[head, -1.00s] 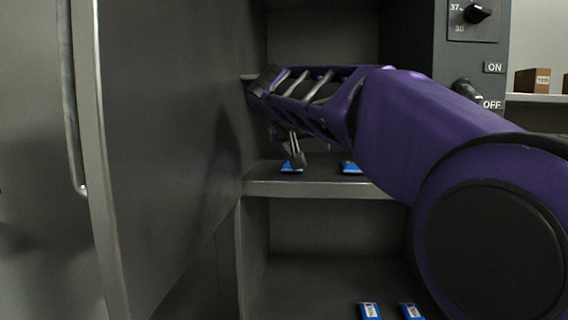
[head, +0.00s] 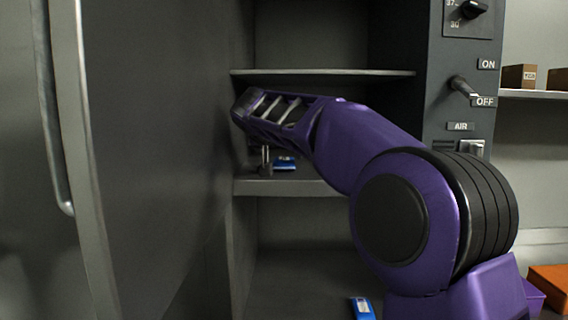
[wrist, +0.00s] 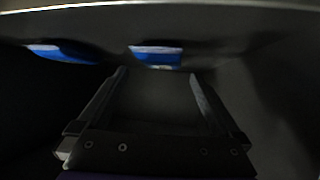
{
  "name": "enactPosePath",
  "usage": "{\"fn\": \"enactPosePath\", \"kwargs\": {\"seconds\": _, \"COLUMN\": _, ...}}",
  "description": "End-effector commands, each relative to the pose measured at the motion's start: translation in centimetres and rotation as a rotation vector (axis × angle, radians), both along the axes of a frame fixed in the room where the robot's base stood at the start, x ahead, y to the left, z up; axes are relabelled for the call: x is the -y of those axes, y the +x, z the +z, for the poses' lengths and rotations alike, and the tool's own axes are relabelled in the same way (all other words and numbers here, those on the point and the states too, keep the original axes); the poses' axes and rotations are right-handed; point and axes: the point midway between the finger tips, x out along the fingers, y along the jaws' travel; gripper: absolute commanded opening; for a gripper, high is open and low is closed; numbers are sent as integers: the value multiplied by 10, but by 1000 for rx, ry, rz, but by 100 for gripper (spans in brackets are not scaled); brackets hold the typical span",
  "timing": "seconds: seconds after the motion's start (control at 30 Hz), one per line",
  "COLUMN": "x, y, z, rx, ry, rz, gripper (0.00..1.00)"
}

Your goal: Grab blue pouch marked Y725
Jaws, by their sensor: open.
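A blue pouch (head: 285,163) with a pale label lies on the middle shelf (head: 300,187) of the cabinet. My gripper (head: 265,168) points down with its fingers just left of this pouch in the head view. In the wrist view, two blue pouches show, one at the left (wrist: 65,54) and one in the middle (wrist: 157,57). The middle one lies just beyond the gap of my open, empty gripper (wrist: 158,76). Another blue pouch (head: 362,308) lies in the lower compartment. No pouch marking is readable, so I cannot tell which is Y725.
The open cabinet door (head: 140,150) stands close at the left of my gripper. A thin upper shelf (head: 325,72) is just above my wrist. A control panel (head: 465,100) with knobs is at the right. Brown boxes (head: 519,76) stand on a side shelf.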

Motion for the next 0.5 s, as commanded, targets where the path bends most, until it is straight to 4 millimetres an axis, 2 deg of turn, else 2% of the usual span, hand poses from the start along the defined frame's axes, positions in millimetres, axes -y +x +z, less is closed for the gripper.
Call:
{"fn": "enactPosePath", "kwargs": {"seconds": 0.23, "x": 4, "y": 31, "z": -20, "rx": -2, "ry": 1, "rz": -1, "gripper": 100}}
{"fn": "enactPosePath", "kwargs": {"seconds": 0.5, "x": 5, "y": 38, "z": -24, "rx": 1, "ry": -1, "rz": 0, "gripper": 100}}
